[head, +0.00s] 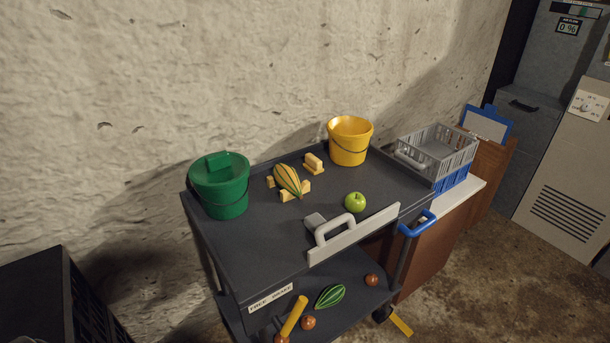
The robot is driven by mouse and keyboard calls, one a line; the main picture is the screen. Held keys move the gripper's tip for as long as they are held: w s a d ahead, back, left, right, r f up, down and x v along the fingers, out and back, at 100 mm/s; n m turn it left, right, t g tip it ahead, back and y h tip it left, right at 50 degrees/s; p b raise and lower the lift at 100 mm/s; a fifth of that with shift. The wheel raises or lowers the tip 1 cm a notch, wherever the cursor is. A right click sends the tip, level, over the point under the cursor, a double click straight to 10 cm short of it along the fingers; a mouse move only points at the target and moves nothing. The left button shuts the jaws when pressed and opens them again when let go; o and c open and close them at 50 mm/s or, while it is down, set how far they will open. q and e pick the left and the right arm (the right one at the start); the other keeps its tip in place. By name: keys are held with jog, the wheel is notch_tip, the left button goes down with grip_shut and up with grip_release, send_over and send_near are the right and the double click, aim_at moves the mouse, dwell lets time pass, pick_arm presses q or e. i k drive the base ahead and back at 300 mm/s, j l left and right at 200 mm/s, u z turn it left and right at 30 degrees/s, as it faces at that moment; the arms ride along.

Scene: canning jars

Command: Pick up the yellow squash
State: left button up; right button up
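The yellow squash (287,179), striped with green, lies tilted on the top of a dark grey cart (265,240). It rests on or against small tan blocks (295,191); exactly how they touch cannot be told. Neither of my grippers is in the head view.
A green bucket (220,189) stands left of the squash, a yellow bucket (349,143) behind right. A green apple (355,202) and a grey handled piece (350,235) lie toward the front right. A grey crate (438,150) stands farther right. The cart's front left top is clear.

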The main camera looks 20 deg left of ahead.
aim_at(286, 177)
jog(key=i+u, duration=0.1)
jog(key=u, duration=0.6)
